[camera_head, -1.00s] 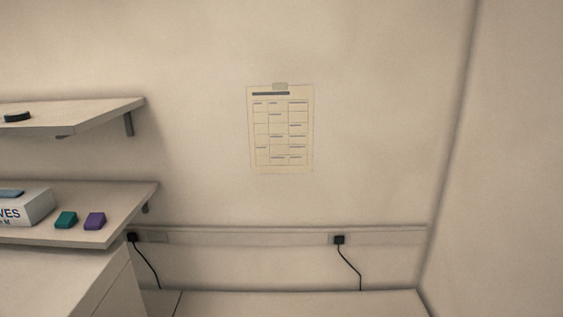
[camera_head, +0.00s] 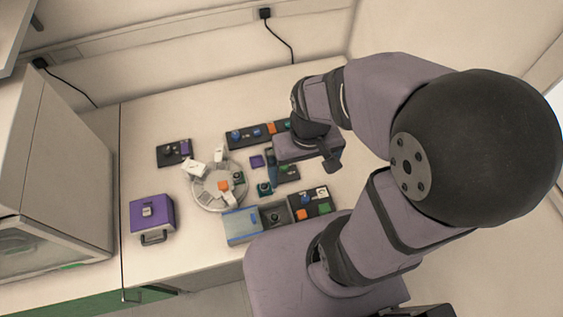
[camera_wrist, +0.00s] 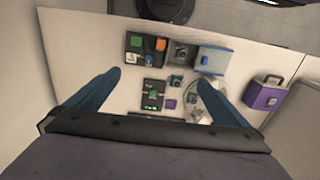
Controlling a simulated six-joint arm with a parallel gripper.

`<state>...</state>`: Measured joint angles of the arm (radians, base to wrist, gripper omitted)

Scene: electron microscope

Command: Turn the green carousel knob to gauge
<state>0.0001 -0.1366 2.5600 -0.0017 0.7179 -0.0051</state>
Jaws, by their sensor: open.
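A round pale carousel (camera_head: 207,201) with a small orange block on it lies on the bench in the head view. The right finger hides part of the carousel in the wrist view.
Dark panels with coloured knobs and blocks (camera_head: 257,133) surround the carousel. A blue-grey box (camera_head: 241,226) stands in front. A purple case (camera_head: 152,214) is at left, beside a cabinet (camera_head: 60,170). Bare bench lies behind the panels.

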